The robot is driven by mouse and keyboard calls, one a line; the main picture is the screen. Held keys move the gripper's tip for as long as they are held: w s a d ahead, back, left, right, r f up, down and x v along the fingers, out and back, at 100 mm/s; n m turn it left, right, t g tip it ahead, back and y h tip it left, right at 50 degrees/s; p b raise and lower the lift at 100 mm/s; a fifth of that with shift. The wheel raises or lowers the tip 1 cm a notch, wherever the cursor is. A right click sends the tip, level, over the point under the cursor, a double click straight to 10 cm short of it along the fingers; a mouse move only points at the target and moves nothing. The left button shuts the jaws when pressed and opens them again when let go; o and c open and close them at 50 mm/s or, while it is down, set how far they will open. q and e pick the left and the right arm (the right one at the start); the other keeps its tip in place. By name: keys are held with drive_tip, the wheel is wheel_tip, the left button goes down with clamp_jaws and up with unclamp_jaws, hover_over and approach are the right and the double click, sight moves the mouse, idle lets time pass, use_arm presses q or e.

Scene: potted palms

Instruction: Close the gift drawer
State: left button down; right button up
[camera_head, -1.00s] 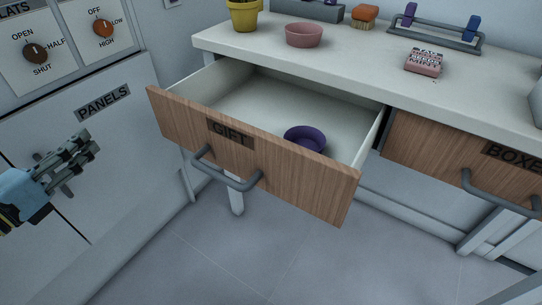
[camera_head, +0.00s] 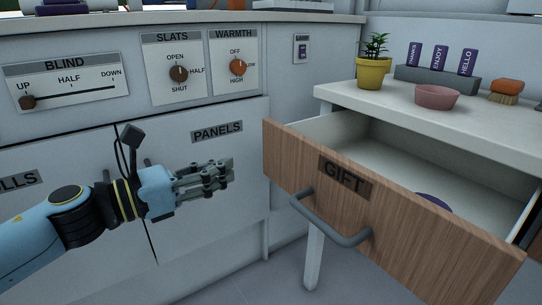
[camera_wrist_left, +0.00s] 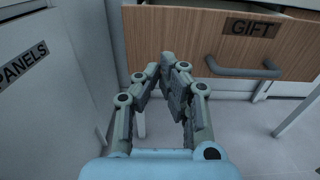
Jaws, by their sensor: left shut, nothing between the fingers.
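The gift drawer (camera_head: 400,215) has a wooden front labelled GIFT and a grey bar handle (camera_head: 330,222). It stands pulled out from the white desk, and its inside is visible. A purple bowl (camera_head: 434,202) lies in it, mostly hidden behind the front. My left gripper (camera_head: 226,170) is shut and empty, left of the drawer front and apart from it, in front of the PANELS cabinet. My right gripper is not in view.
A potted plant (camera_head: 373,70), a pink bowl (camera_head: 436,97), a brush (camera_head: 506,90) and a rack with purple tags (camera_head: 437,80) stand on the desk top (camera_head: 480,125). The wall of panels with knobs and a slider is at left. Floor (camera_head: 285,280) below the drawer is clear.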

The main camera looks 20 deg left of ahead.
sight(280, 151)
use_arm(q)
drive_tip(key=x, duration=0.9)
drive_tip(key=shift+w+d, duration=0.3)
drive_tip(key=shift+w, duration=0.05)
